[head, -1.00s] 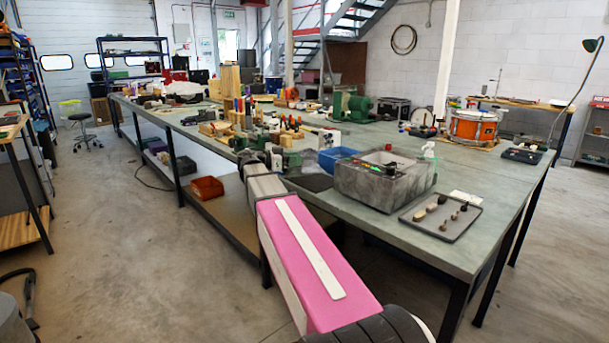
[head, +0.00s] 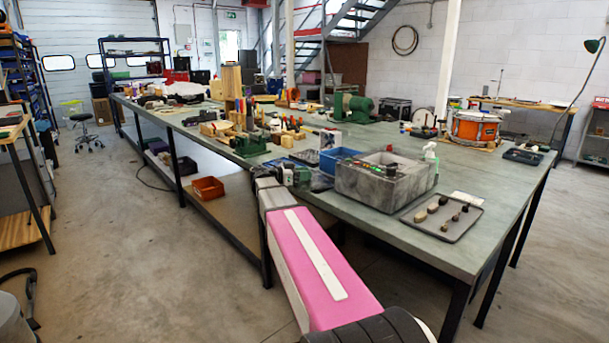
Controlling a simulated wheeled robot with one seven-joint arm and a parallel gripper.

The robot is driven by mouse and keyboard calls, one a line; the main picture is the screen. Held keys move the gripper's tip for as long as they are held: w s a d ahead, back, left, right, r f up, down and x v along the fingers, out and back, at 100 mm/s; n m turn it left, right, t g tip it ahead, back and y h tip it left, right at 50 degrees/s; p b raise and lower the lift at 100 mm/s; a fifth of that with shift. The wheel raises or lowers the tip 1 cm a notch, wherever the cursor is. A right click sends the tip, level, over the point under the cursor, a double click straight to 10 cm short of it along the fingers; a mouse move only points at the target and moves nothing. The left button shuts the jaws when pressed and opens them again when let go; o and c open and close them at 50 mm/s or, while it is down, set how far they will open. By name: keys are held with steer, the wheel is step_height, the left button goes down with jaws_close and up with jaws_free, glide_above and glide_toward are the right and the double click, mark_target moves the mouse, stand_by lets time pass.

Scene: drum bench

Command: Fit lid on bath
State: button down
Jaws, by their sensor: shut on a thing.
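The bath is a grey speckled box (head: 385,183) near the bench's front edge, right of my arm. Its top shows a dark recess with small coloured items and a white round spot. My gripper (head: 299,175) is low over the bench edge, left of the bath. It is shut on a dark flat piece (head: 320,183), which looks like the lid, beside the bath's left wall and apart from its top. My wrist hides much of the fingers and the grip.
A blue bin (head: 338,160) stands just behind the gripper and bath. A grey tray with several small pieces (head: 425,232) lies to the right, a spray bottle (head: 431,160) behind the bath. A green vice (head: 250,145) stands behind left.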

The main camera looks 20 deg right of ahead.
steer(key=c, duration=0.9)
jaws_free()
steer(key=shift+f, duration=0.1)
steer(key=shift+o, duration=0.2)
